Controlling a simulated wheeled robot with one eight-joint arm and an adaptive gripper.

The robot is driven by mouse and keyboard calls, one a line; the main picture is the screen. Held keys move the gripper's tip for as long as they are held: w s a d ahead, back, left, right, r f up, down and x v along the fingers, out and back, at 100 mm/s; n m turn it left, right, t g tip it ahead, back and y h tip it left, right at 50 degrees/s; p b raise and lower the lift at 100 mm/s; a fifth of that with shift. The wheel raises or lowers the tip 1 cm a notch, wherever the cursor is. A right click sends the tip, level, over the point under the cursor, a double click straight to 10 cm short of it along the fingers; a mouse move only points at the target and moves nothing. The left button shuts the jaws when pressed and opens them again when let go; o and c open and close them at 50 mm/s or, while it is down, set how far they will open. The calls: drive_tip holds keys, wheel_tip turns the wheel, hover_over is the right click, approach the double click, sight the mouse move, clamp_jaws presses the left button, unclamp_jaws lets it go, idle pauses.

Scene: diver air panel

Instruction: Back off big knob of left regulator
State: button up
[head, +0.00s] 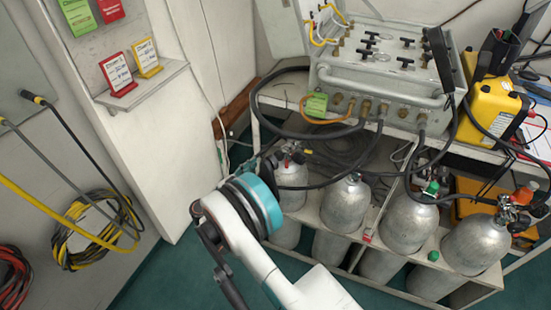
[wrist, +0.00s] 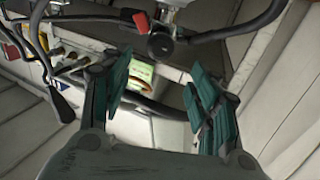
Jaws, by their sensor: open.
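The left regulator (head: 291,153) sits on top of the leftmost grey cylinder (head: 292,178) in the head view. In the wrist view its big round black knob (wrist: 160,45) faces me, with a metal body behind it and a red part beside it. My gripper (wrist: 158,75) is open, with teal-padded fingers apart on either side below the knob in the picture. Nothing is between the pads, and the knob appears beyond the fingertips. In the head view my arm's wrist hides most of the gripper.
More cylinders (head: 408,222) with regulators stand in the rack to the right. Black hoses loop from the air panel (head: 385,75) above and pass close to the left regulator. A green tag (head: 316,104) hangs at the panel's left. A white wall (head: 150,150) stands left.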

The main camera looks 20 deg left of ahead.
sight(277, 157)
drive_tip(key=b+x, duration=0.1)
drive_tip(key=x, duration=0.8)
drive_tip(key=shift+c, duration=0.2)
drive_tip(key=c, duration=1)
